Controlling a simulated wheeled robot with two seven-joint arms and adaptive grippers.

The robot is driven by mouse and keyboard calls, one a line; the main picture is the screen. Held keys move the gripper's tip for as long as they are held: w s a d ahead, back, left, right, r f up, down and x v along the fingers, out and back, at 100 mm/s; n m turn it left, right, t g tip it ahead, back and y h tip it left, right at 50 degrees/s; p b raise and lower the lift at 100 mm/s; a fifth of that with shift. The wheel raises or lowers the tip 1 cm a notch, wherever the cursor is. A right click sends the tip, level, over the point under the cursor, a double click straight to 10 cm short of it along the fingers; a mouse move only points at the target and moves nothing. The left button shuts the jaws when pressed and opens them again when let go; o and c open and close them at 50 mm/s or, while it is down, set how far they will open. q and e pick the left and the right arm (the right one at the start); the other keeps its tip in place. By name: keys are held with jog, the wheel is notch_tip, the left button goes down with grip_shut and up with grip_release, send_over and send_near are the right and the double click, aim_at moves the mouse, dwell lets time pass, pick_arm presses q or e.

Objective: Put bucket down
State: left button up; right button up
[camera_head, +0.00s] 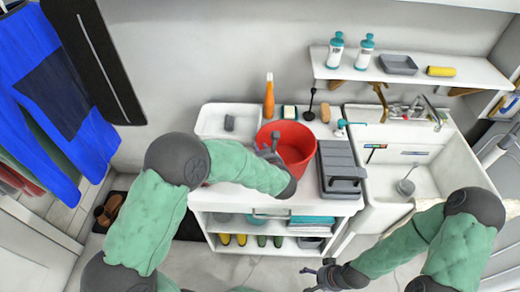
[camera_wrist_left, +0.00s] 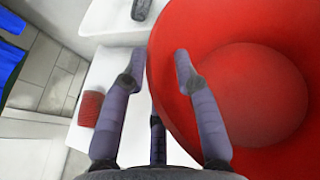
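The red bucket (camera_head: 296,140) stands upright on the white cabinet top (camera_head: 318,207), between a white tray and a grey toolbox. My left gripper (camera_head: 268,150) is at the bucket's left rim, partly covered by my forearm. In the left wrist view its fingers (camera_wrist_left: 158,75) are spread apart, one over the inside of the red bucket (camera_wrist_left: 255,85) and one outside it, with the rim between them. A gap shows between the fingers and the bucket wall. My right gripper (camera_head: 312,278) is low in front of the cabinet, empty with fingers apart.
The white tray (camera_head: 212,133) lies left of the bucket and the grey toolbox (camera_head: 341,168) right of it. An orange bottle (camera_head: 269,96), a sponge and brushes stand behind. A sink (camera_head: 400,182) is at the right. A wall shelf (camera_head: 410,70) hangs above.

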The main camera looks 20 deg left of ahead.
pick_arm(q)
jog(key=shift+r, duration=0.1)
jog(key=p+v, duration=0.4)
jog(key=v, duration=0.8)
jog(key=s+a+f+n+g+h, duration=0.1)
jog(key=s+f+n+g, duration=0.1)
jog(key=s+f+g, duration=0.3)
jog(key=s+a+f+n+g, duration=0.2)
jog(key=s+f, duration=0.1)
jog(key=f, duration=0.4)
jog(key=s+d+f+n+g+h, duration=0.7)
jog(key=s+d+f+n+h, duration=0.3)
jog(key=s+f+n, duration=0.5)
jog(key=w+a+n+t, duration=0.1)
jog(key=n, duration=0.2)
jog(key=w+a+f+n+t, duration=0.1)
jog(key=n, duration=0.3)
jog(key=w+a+f+n+t, duration=0.1)
jog(key=n, duration=0.2)
jog(key=shift+w+f+n+h, duration=0.1)
jog(key=shift+w+n+h, duration=0.1)
jog(key=shift+n+h, duration=0.2)
